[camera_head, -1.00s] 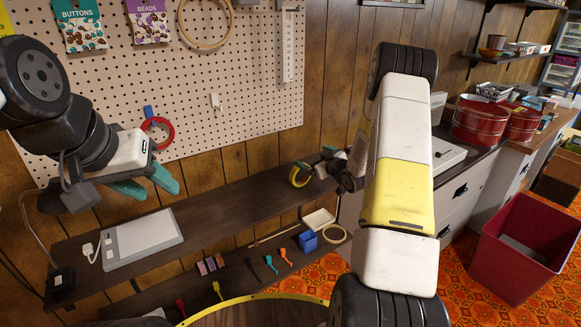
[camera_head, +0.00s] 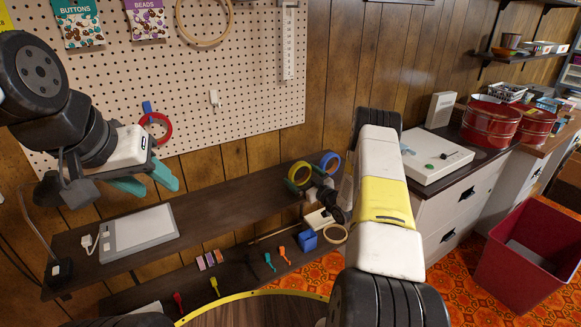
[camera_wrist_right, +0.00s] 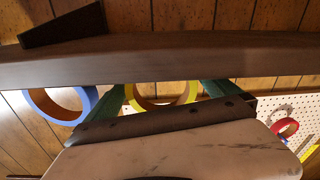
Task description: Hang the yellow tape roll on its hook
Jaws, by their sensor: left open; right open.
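The yellow tape roll (camera_head: 298,174) stands on edge at the right end of the dark shelf. In the right wrist view the yellow roll (camera_wrist_right: 191,94) shows between the green fingers, partly behind the gripper body. My right gripper (camera_wrist_right: 165,92) is open; contact with the roll cannot be told. My left gripper (camera_head: 152,182) is open and empty, in front of the pegboard at left. A small white hook (camera_head: 214,98) on the pegboard is bare. A red roll (camera_head: 167,131) hangs on a blue hook (camera_head: 147,107).
A blue tape roll (camera_head: 330,162) stands just right of the yellow one; it also shows in the right wrist view (camera_wrist_right: 87,100). The shelf (camera_head: 225,200) carries a grey tablet (camera_head: 143,238) at left; its middle is clear. A lower shelf holds small tools and a blue box (camera_head: 307,241).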

